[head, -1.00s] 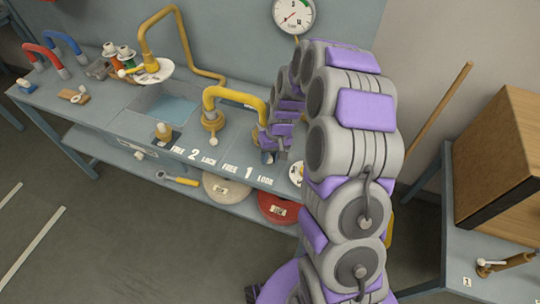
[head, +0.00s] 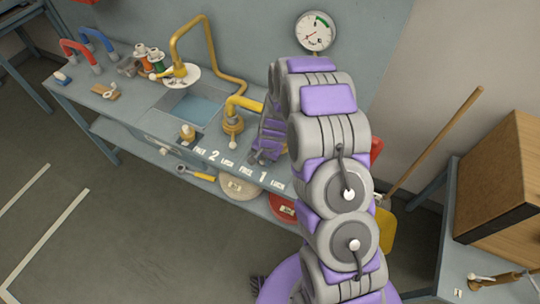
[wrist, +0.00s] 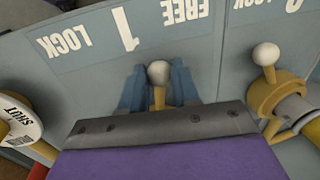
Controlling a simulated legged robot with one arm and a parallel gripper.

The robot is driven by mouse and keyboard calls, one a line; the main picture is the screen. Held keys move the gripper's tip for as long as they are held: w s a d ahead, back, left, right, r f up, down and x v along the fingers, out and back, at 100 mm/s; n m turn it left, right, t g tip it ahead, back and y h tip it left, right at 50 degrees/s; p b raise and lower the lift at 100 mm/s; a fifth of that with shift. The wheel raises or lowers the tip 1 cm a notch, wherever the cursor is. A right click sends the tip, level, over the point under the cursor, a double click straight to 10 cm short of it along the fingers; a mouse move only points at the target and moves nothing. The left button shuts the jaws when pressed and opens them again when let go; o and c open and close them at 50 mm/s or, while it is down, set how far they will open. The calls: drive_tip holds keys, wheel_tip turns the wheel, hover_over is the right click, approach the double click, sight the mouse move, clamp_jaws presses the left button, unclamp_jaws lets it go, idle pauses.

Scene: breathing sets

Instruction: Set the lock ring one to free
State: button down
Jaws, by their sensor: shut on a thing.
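Lock ring one's lever, a white ball on a short yellow stem (wrist: 158,74), shows in the wrist view between the blue fingers of my gripper (wrist: 159,88). My gripper is shut on this lever. The ball lies just below the printed "1", with FREE to the right and LOCK to the left in this view. The ring itself is hidden behind my gripper's body. In the head view my gripper (head: 264,152) is low at the bench's front edge, above the "FREE 1 LOCK" label (head: 262,178); the lever is hidden there.
A neighbouring yellow ring with a white ball lever (wrist: 266,56) stands close on the right in the wrist view. A round SHUT tag (wrist: 14,122) is at the left. A yellow pipe (head: 243,102) rises near my gripper. A gauge (head: 315,32) hangs on the wall.

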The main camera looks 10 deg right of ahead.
sight(264, 160)
drive_tip(key=shift+w+a+r+m+p, duration=0.15)
drive_tip(key=shift+w+a+m+p, duration=0.55)
drive_tip(key=shift+w+m+p, duration=0.5)
drive_tip(key=shift+s+a+t+p, duration=0.15)
drive_tip(key=shift+t+p, duration=0.15)
drive_tip(key=shift+p, duration=0.25)
drive_tip(key=shift+f+m, duration=0.2)
drive_tip(key=shift+m, duration=0.1)
drive_tip(key=c, duration=0.8)
unclamp_jaws()
drive_tip(key=shift+r, duration=0.1)
drive_tip(key=v, duration=1.7)
drive_tip(key=shift+a+r+p, duration=0.15)
drive_tip(key=shift+a+p, duration=0.2)
drive_tip(key=shift+p, duration=0.05)
